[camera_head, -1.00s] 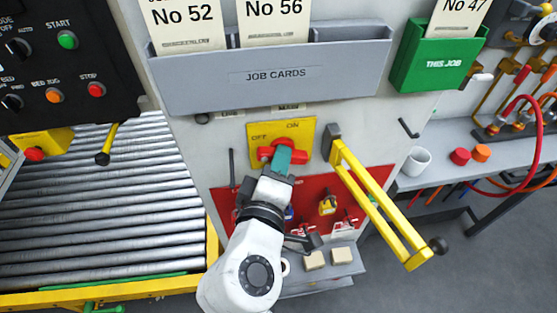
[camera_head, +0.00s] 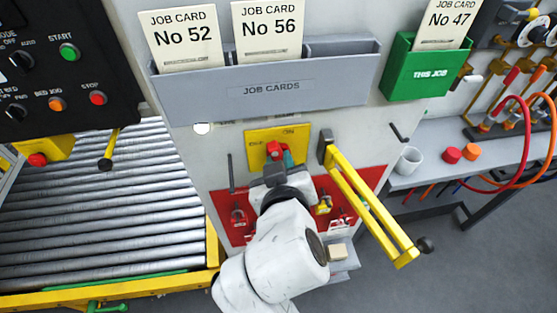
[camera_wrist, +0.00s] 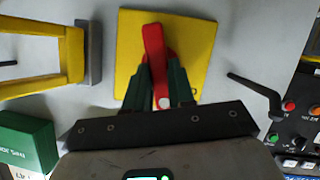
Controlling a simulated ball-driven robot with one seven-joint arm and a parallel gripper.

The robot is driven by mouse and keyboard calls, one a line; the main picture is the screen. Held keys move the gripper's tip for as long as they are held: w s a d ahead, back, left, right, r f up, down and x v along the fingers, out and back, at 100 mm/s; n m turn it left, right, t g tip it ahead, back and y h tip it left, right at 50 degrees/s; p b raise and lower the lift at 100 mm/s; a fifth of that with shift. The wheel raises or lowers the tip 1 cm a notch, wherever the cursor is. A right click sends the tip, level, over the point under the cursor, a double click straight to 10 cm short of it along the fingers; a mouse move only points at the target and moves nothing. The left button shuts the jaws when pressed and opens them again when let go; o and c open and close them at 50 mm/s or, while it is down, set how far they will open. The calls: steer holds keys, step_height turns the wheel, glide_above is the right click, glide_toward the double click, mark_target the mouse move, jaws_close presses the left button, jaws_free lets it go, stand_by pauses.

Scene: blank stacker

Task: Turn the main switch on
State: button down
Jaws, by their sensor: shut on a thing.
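The main switch is a red handle (camera_head: 273,150) on a yellow plate (camera_head: 301,132) marked OFF and ON, partly hidden behind my gripper in the head view. In the wrist view, the red handle (camera_wrist: 153,42) stands nearly upright across the yellow plate (camera_wrist: 130,50). My gripper (camera_wrist: 161,82) is shut on the handle, with one green finger on each side of its lower part. The gripper also shows in the head view (camera_head: 284,162), against the plate. A small round lamp (camera_head: 202,128) left of the plate glows white.
A yellow bar frame (camera_head: 370,205) juts out just right of the plate. The grey job card holder (camera_head: 270,95) hangs above, the green holder (camera_head: 415,75) to its right. A red board with padlocks (camera_head: 222,208) lies below. A roller conveyor (camera_head: 110,220) is at left.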

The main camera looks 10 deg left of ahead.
steer(key=shift+d+m+g+y+p, duration=0.2)
steer(key=shift+m+g+y+p, duration=0.15)
steer(key=shift+m+y, duration=0.55)
steer(key=shift+f+m, duration=0.1)
steer(key=shift+m, duration=0.3)
steer(key=c, duration=1)
jaws_free()
steer(key=shift+o, duration=0.2)
steer(key=v, duration=1)
steer(key=shift+s+r+b, duration=0.25)
steer(key=shift+s+b, duration=0.1)
steer(key=shift+b, duration=0.05)
steer(key=shift+d, duration=0.1)
